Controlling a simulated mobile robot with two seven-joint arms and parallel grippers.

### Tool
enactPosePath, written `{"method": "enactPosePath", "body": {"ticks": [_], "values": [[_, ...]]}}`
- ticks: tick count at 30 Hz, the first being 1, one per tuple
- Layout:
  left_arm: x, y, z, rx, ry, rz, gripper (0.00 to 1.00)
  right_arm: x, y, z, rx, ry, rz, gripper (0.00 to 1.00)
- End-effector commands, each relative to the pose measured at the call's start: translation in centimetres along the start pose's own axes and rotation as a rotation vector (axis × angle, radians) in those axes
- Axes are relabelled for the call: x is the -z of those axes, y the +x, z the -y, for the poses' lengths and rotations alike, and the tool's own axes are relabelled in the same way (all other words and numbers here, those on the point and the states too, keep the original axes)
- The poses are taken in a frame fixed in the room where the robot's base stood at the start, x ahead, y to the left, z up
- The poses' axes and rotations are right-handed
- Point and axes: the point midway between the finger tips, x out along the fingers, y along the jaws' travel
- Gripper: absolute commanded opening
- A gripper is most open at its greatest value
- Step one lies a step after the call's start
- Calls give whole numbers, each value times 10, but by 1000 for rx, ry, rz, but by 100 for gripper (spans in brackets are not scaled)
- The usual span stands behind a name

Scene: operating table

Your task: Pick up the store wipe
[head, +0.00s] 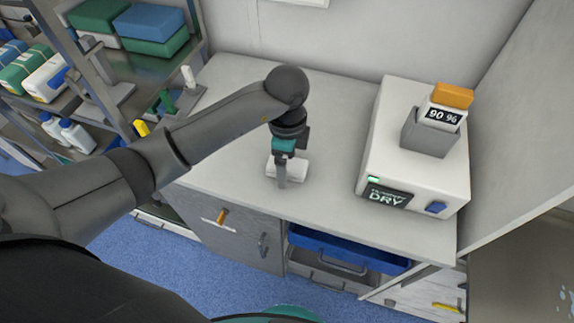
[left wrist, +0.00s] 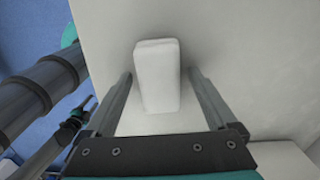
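The store wipe seems to be the small white block lying on the grey-white counter; it shows in the head view (head: 296,168) and the left wrist view (left wrist: 158,65). My left gripper (head: 283,180) points down over it, and its near finger hides part of the block in the head view. In the left wrist view the left gripper (left wrist: 160,85) is open, with one finger on each side of the block. A gap shows between the block and each finger.
A white machine (head: 414,165) marked DRY stands right on the counter (head: 325,95), with a grey holder (head: 430,135) on top. A shelf rack (head: 105,65) with boxes and bottles stands left. A blue tray (head: 350,250) sits under the counter. Counter behind the block is clear.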

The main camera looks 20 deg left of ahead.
Motion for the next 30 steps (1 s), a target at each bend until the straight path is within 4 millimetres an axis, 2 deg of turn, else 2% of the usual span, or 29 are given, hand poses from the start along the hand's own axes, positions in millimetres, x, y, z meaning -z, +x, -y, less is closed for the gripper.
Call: {"method": "enactPosePath", "body": {"ticks": [2,21,30], "values": [[0,0,0,0,0,0,81,0,0,0,0,0,0,50],[0,0,0,0,0,0,9,0,0,0,1,-1,1,50],[0,-3,0,1,0,-1,8,0,0,0,1,-1,1,50]]}}
